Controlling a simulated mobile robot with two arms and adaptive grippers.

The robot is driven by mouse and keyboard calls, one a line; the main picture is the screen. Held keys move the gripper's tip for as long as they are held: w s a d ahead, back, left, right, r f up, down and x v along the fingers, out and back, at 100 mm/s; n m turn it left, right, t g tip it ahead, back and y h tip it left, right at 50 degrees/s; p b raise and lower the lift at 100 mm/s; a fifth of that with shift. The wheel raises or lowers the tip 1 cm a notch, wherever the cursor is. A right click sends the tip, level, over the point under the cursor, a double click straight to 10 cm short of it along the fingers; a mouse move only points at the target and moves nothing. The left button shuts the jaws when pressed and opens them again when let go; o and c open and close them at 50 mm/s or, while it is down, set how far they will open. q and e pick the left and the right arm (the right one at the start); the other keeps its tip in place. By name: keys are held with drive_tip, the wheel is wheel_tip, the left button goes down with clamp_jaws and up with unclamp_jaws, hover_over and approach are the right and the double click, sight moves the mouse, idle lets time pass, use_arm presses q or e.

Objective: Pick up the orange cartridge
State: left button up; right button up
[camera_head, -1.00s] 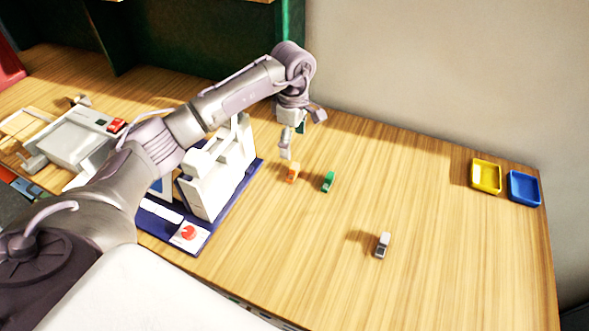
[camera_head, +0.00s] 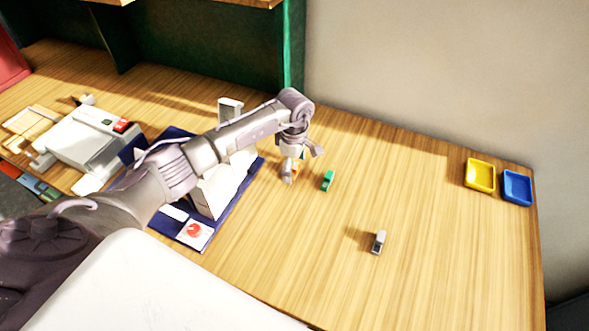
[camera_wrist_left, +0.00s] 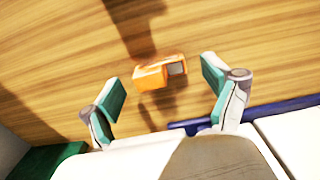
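The orange cartridge (camera_wrist_left: 152,77) lies on the wooden table in the left wrist view, with a pale grey patch at one end. My left gripper (camera_wrist_left: 158,92) is open, with its green-padded fingers spread on either side of the cartridge and not touching it. In the head view my left gripper (camera_head: 288,172) points down over the cartridge (camera_head: 296,167), which is mostly hidden behind it. My right gripper is not in view.
A green cartridge (camera_head: 327,181) stands just right of the gripper. A grey-white cartridge (camera_head: 378,242) stands nearer the front. A white device on a blue mat (camera_head: 250,172) is close on the left. Yellow (camera_head: 480,175) and blue (camera_head: 517,187) trays sit at the far right.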

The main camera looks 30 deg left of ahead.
use_arm(q)
drive_tip(key=shift+s, duration=0.1)
drive_tip(key=c, duration=1.4)
